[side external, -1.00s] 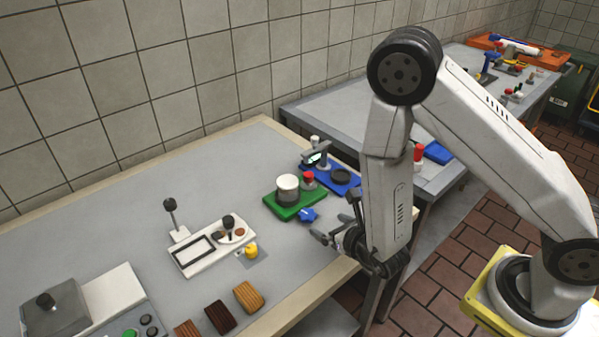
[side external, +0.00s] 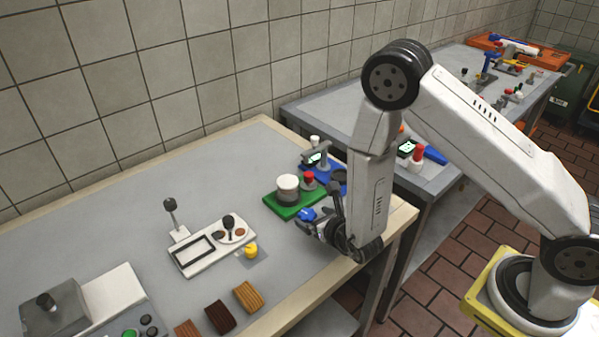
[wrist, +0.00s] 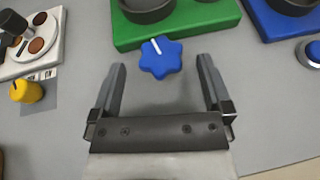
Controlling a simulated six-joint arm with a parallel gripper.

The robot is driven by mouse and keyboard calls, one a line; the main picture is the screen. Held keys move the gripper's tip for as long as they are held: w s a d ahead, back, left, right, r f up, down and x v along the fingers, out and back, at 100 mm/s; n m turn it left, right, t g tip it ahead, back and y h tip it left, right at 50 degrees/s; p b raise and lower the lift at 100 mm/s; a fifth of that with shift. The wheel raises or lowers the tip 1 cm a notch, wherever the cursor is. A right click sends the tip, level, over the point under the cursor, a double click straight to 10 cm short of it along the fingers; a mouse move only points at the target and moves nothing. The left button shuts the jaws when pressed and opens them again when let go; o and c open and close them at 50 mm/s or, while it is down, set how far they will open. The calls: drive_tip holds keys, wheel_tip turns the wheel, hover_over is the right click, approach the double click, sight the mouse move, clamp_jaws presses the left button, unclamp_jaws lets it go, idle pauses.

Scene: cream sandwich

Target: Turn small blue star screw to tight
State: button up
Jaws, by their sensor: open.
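The small blue star screw (wrist: 161,58) sits at the front edge of the green base (wrist: 200,22) in the wrist view, with a white mark on its top pointing up and slightly left. In the side external view the screw (side external: 307,214) shows just left of my gripper. My gripper (wrist: 160,62) is open and empty, with one finger on each side below the screw. The screw lies centred in line with the gap, around the level of the fingertips. I see no contact between fingers and screw.
The green base carries a white-topped dark cylinder (side external: 288,187) and a red-topped part (side external: 308,179). A blue base (wrist: 262,20) stands to the right. A yellow knob (wrist: 26,91) and white tray (wrist: 47,57) lie to the left. Grey tabletop around the screw is clear.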

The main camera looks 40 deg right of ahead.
drive_tip(key=shift+w+d+f, duration=0.1)
drive_tip(key=shift+w+f, duration=0.15)
drive_tip(key=shift+w, duration=0.35)
drive_tip(key=c, duration=1.2)
drive_tip(key=shift+m+h, duration=0.4)
drive_tip(key=shift+h, duration=0.1)
drive_tip(key=shift+w+a+m+g+h, duration=0.1)
drive_tip(key=shift+a+m+g+h, duration=0.1)
drive_tip(key=shift+m+h, duration=0.35)
drive_tip(key=shift+w+a+m+g+h, duration=0.1)
drive_tip(key=shift+m+g+h, duration=0.1)
drive_tip(key=shift+m+h, duration=0.3)
drive_tip(key=shift+s+h, duration=0.1)
drive_tip(key=shift+h, duration=0.25)
